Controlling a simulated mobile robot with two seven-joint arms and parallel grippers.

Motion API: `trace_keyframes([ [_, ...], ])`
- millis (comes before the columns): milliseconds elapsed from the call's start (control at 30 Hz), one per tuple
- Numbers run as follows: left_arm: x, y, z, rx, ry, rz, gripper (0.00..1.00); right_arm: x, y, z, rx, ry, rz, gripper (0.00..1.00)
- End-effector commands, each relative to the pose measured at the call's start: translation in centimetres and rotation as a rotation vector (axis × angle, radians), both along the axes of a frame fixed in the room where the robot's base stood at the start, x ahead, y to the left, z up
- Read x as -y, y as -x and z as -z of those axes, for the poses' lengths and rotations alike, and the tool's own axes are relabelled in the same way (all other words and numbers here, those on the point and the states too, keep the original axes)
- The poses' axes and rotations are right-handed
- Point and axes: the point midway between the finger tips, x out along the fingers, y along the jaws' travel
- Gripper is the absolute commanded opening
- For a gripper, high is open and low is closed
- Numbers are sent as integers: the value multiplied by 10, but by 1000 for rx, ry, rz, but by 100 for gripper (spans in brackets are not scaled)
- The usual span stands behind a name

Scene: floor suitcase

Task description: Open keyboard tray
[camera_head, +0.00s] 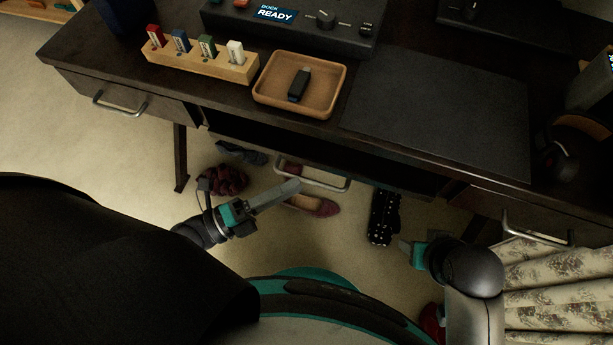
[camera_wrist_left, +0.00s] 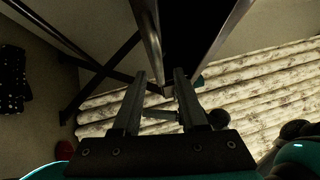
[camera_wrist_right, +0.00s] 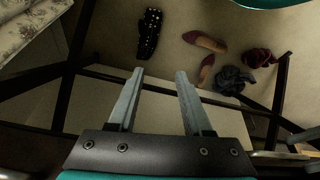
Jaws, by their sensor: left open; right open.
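The keyboard tray's dark front (camera_head: 385,175) shows under the front edge of the dark desk, with a pale metal handle (camera_head: 325,187) below it. My left gripper (camera_head: 292,188) points right and overlaps the handle's left part in the head view; I cannot tell whether it touches it. In the left wrist view the left gripper (camera_wrist_left: 160,75) is open, with metal bars just beyond its fingertips. My right gripper (camera_head: 403,247) is below the desk's right part, apart from the handle. It is open and empty in the right wrist view (camera_wrist_right: 160,73).
The desk (camera_head: 200,95) carries a wooden tray (camera_head: 335,85) with a black stick, a block of coloured sticks (camera_head: 205,67) and a dock (camera_head: 300,25). Drawers (camera_head: 120,103) flank the space. Shoes (camera_head: 315,206) and dark cloth lie on the floor; a floral curtain (camera_head: 560,285) hangs at right.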

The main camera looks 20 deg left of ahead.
Motion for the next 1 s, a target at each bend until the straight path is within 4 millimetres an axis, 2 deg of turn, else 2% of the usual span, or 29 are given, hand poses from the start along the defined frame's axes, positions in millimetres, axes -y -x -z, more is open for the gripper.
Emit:
trace_keyframes([
  [100,15,-14,-3,3,3,1,42,0,0,-3,4,-1,1,50],
  [233,25,-23,-4,1,1,0,42,0,-1,-7,13,-2,1,50],
  [633,31,-28,-6,-1,1,0,42,0,1,-12,13,-3,2,50],
  [1000,30,-28,-5,-1,1,0,1,0,2,-10,10,-2,2,50],
])
